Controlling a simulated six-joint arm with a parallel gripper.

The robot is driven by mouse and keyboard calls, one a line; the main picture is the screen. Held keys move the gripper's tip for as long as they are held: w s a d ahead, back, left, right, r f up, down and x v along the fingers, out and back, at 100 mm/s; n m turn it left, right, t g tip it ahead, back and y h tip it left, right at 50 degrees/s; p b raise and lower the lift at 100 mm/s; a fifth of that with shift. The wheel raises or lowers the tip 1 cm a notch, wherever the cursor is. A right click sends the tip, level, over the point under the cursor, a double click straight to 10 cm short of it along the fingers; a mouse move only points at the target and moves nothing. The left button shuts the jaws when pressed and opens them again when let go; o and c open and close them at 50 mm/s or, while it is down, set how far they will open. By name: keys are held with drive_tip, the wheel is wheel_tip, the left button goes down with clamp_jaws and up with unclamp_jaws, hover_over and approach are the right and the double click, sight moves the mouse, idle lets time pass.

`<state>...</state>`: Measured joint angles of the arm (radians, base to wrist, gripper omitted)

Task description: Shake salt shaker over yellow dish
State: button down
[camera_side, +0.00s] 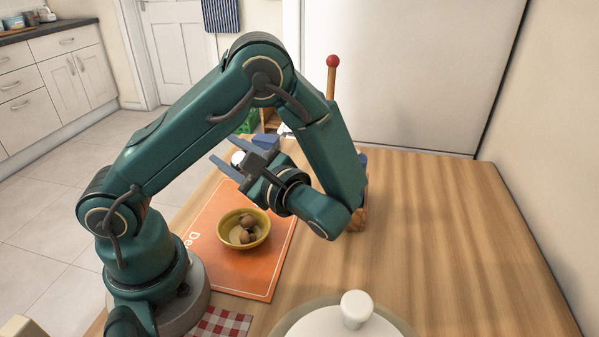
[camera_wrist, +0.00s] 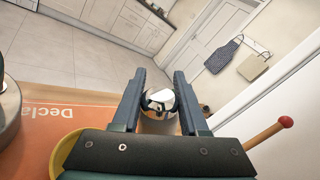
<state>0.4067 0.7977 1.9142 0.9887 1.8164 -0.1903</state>
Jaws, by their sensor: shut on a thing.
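My gripper (camera_side: 233,162) is shut on a salt shaker (camera_wrist: 158,100), whose shiny metal rounded top shows between the two fingers in the wrist view. In the side view a small pale part of the shaker (camera_side: 237,158) shows by the fingers, and the rest is hidden. The yellow dish (camera_side: 225,236) sits on an orange mat-like sheet (camera_side: 248,281) and holds a few brown round things. My gripper is above and behind the dish in the side view. In the wrist view only an edge of the dish (camera_wrist: 60,152) shows, behind the gripper body.
A white lid with a round knob (camera_side: 356,308) stands at the front of the wooden counter (camera_side: 450,230). A red-checked cloth (camera_side: 222,322) lies at front left. A wooden stick with a red ball (camera_side: 333,62) rises behind my arm. The counter's right side is clear.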

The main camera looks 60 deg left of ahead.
drive_tip(key=f+n+t, duration=0.1)
drive_tip(key=f+n, duration=0.1)
drive_tip(key=n, duration=0.1)
drive_tip(key=f+n+t, duration=0.1)
drive_tip(key=n, duration=0.2)
drive_tip(key=f+n+t, duration=0.1)
drive_tip(key=f+n, duration=0.1)
drive_tip(key=n, duration=0.1)
drive_tip(key=shift+d+f+n, duration=0.3)
drive_tip(key=shift+f+n, duration=0.05)
drive_tip(key=shift+n, duration=0.05)
drive_tip(key=n, duration=0.2)
drive_tip(key=f+n, duration=0.1)
drive_tip(key=shift+f+n, duration=0.1)
drive_tip(key=shift+n, duration=0.3)
drive_tip(key=shift+r, duration=0.55)
drive_tip(key=shift+f, duration=0.55)
drive_tip(key=shift+r, duration=0.65)
wheel_tip(320, 180, up, 12)
drive_tip(key=m, duration=2.2)
drive_tip(key=shift+s+f, duration=0.2)
drive_tip(key=shift+s, duration=0.2)
